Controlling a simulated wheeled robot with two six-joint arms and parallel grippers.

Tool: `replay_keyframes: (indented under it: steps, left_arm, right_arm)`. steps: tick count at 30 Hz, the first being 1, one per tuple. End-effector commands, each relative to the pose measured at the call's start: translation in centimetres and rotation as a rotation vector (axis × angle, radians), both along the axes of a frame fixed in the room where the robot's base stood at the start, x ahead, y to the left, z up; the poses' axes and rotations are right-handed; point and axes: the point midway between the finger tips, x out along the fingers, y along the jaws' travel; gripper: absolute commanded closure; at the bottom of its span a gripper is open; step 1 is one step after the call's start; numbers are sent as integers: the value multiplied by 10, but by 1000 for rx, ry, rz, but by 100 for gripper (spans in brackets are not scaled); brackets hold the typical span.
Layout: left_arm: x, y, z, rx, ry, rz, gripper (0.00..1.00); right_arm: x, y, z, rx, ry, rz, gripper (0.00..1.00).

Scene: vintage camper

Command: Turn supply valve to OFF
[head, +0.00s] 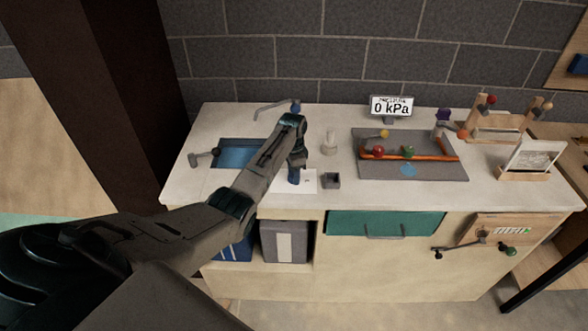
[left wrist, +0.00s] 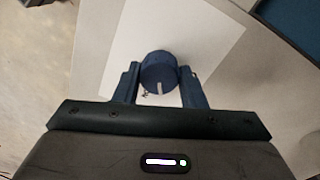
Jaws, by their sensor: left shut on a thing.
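My left gripper (head: 294,178) reaches down over a white sheet (head: 309,183) on the counter. In the left wrist view, its fingers (left wrist: 160,84) are shut on the sides of a round dark blue knob (left wrist: 158,67) with a short white mark on its face. The knob stands over the white sheet. In the head view the gripper mostly hides it. An orange pipe (head: 436,157) with a red knob (head: 377,151) and a green knob (head: 408,152) lies on a grey board. I cannot tell from any label which part is the supply valve. My right gripper is not in view.
A sign (head: 391,107) at the back reads 0 kPa. A rack (head: 497,128) stands at the right.

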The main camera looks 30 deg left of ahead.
Motion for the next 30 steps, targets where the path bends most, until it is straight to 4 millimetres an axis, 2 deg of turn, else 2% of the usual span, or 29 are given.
replay_keyframes:
  steps: [3, 12, 30]
  left_arm:
    - [1, 1, 5, 2, -2, 111, 86]
    - [1, 2, 4, 2, -5, 396, 86]
    - [1, 2, 2, 0, -6, 890, 86]
  right_arm:
    - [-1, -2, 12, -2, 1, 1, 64]
    - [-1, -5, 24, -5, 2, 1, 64]
    - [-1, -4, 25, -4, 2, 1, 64]
